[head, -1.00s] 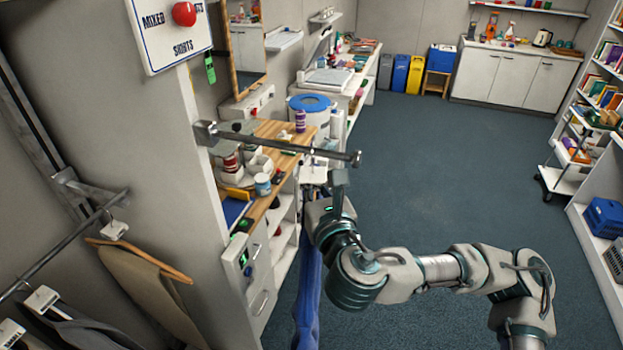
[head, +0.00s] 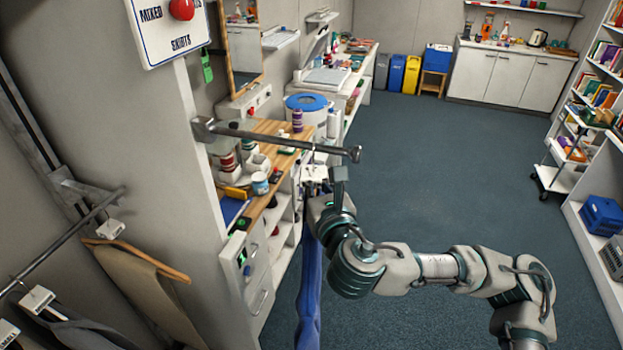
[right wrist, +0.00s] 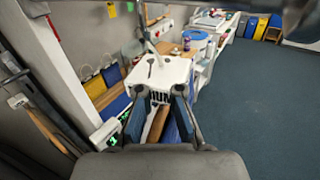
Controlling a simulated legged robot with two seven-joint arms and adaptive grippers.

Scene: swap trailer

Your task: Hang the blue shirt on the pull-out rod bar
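The pull-out rod bar (head: 280,140) is a grey metal bar sticking out from the wall panel, with a knob at its free end. My right gripper (head: 322,192) is just below the bar, near that end. It is shut on the hanger's white block (right wrist: 158,72), which also shows under the bar in the head view (head: 314,173). The block carries a hook and a wooden hanger (right wrist: 157,124). The blue shirt (head: 309,295) hangs below my gripper, partly hidden by it. I cannot tell whether the hook touches the bar. My left gripper is not in view.
A lower rail (head: 70,240) at the left holds a brown garment (head: 140,285) and dark ones. A sign (head: 165,30) with a red knob is on the panel's end. A cluttered wooden counter (head: 262,195) lies behind the bar. The blue floor (head: 440,190) is open at the right.

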